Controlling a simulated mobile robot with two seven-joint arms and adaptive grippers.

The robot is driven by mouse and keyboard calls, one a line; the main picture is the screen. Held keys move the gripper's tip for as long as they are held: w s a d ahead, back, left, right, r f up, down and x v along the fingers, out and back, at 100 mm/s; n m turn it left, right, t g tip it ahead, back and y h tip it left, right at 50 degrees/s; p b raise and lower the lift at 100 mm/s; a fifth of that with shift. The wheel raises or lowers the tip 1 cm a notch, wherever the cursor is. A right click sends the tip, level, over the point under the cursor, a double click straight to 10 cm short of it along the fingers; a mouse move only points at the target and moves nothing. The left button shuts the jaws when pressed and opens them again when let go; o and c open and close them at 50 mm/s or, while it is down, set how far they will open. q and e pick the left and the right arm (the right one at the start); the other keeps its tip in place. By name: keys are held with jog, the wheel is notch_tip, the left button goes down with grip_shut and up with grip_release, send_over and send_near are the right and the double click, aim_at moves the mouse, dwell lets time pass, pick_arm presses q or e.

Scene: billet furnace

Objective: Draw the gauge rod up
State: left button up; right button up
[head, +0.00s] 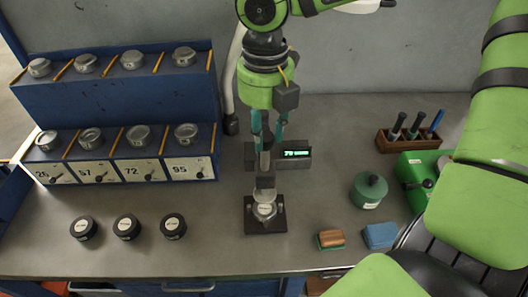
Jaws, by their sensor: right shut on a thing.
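My right gripper (268,142) points down at the middle of the bench, its teal fingers shut on the grey gauge rod (265,160). The rod stands about upright between the fingertips; its upper part is hidden by them. Below it is a small dark block (265,183), then a round metal piece (264,210) on a dark square base (280,227). I cannot tell whether the rod touches the block. A dark gauge box with a lit green display (296,153) is just behind and right of the rod. My left gripper is not in view.
A blue two-tier rack (120,100) with round metal pieces and number labels stands left. Several black discs (126,227) lie in front. Right are a green pot (369,190), two small blocks (331,239), a green case (420,175) and a wooden tool holder (405,142).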

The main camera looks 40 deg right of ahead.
jog(key=shift+r+p, duration=0.7)
jog(key=shift+r, duration=1.1)
jog(key=o, duration=1)
jog(key=shift+c, duration=0.2)
notch_tip(320, 180, up, 6)
jog(key=p, duration=0.2)
jog(key=shift+p, duration=0.3)
